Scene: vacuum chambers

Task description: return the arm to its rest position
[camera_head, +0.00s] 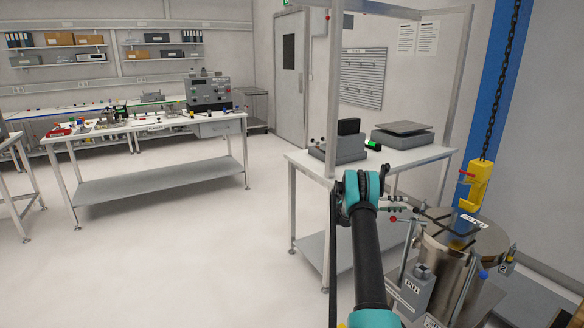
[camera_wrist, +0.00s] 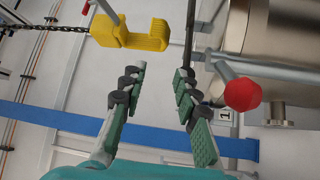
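My gripper (camera_wrist: 160,82) is open in the wrist view, its two fingers apart with nothing between them. In the head view my black and teal arm reaches forward at lower right, and my gripper (camera_head: 408,207) is partly hidden behind the wrist, beside a steel vacuum chamber (camera_head: 445,265). In the wrist view a yellow hoist hook (camera_wrist: 135,37) shows beyond the left finger. A red knob (camera_wrist: 243,92) on a rod is just right of the right finger. I cannot tell whether a finger touches anything.
The yellow hook (camera_head: 478,188) hangs on a chain over the chamber. A white table (camera_head: 415,156) with a scale (camera_head: 403,133) stands behind my arm, with a metal frame post (camera_head: 334,100) close by. A workbench (camera_head: 150,178) stands at left. Open floor (camera_head: 200,260) lies between.

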